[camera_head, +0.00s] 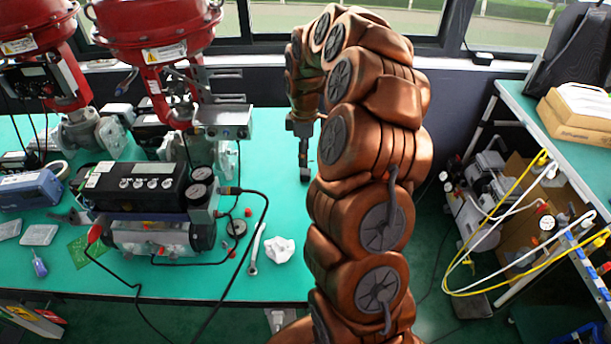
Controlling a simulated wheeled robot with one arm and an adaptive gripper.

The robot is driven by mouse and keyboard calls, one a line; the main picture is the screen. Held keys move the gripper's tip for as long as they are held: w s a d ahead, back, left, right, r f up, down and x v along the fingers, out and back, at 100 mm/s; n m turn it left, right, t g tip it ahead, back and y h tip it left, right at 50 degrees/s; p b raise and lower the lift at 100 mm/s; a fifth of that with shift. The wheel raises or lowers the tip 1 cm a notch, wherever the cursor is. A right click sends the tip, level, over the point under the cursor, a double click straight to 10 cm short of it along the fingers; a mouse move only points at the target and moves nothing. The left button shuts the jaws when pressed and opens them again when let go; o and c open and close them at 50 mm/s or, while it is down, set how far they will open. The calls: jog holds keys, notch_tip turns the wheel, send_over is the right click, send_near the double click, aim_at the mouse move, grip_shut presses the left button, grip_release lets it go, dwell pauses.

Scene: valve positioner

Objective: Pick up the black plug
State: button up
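My gripper (304,160) points down over the green table (285,225), right of the valve positioner (150,190). I see it edge-on and small, partly behind my copper-coloured arm, so its opening and anything between its fingers cannot be made out. I cannot pick out the black plug with certainty. A black cable connector (229,190) is at the right side of the positioner, well left of my gripper. Small red pieces (248,212) and a round grey part (237,228) lie on the table near it.
Red valve actuators (155,40) stand at the back left. A wrench (256,248) and a crumpled white cloth (280,249) lie near the table front. Black cables loop over the front edge. A second table (570,150) with boxes stands at right. The green surface around my gripper is mostly clear.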

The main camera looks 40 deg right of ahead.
aim_at(305, 171)
jog(key=shift+w+d+f, duration=0.15)
jog(key=shift+d+f, duration=0.45)
jog(key=shift+d, duration=0.2)
jog(key=shift+f, duration=0.3)
jog(key=shift+w+a+f+p, duration=0.15)
jog(key=shift+f+p, duration=0.55)
jog(key=shift+f, duration=1.05)
jog(key=shift+a+f+p, duration=0.2)
jog(key=shift+f+p, duration=0.5)
jog(key=shift+f, duration=1.05)
jog(key=c, duration=1.2)
jog(key=shift+c, duration=0.2)
